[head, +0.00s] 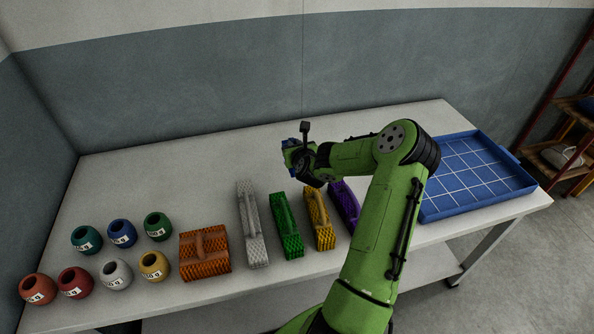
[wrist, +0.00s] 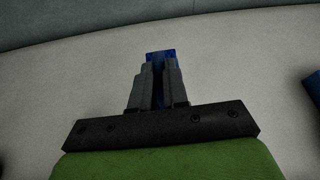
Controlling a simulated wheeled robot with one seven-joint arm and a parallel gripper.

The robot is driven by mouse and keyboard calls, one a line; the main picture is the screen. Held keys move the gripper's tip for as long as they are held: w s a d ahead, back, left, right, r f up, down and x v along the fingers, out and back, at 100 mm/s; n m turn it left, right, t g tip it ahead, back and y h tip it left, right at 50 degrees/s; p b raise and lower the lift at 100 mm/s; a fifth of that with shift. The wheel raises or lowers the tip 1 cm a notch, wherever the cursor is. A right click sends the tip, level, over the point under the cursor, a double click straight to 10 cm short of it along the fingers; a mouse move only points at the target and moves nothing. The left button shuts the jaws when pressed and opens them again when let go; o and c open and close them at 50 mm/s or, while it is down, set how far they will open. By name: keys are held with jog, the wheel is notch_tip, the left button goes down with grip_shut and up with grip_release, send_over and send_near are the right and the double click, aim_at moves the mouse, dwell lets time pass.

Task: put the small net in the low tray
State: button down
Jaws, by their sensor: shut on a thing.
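My gripper (head: 298,162) is raised over the table, left of the low tray, with its fingers partly hidden by my arm. In the wrist view, its two grey fingers (wrist: 158,82) are closed on a blue piece, which I take for the small net (wrist: 160,54). Only its top end shows beyond the fingertips. In the head view, a bit of the blue small net (head: 289,147) shows at the gripper's end. The low tray (head: 478,212) is blue, shallow and marked with a white grid. It lies at the table's right end and its visible part is empty.
Several labelled round pots (head: 122,233) stand at left. The table's back strip is clear.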

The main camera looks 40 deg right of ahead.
notch_tip(320, 180, down, 8)
jog(key=b, duration=0.2)
jog(key=shift+s+r+b, duration=0.1)
jog(key=shift+r+b, duration=0.05)
jog(key=shift+b, duration=0.25)
jog(key=shift+r, duration=0.1)
jog(key=c, duration=1.6)
grip_release()
jog(key=o, duration=0.5)
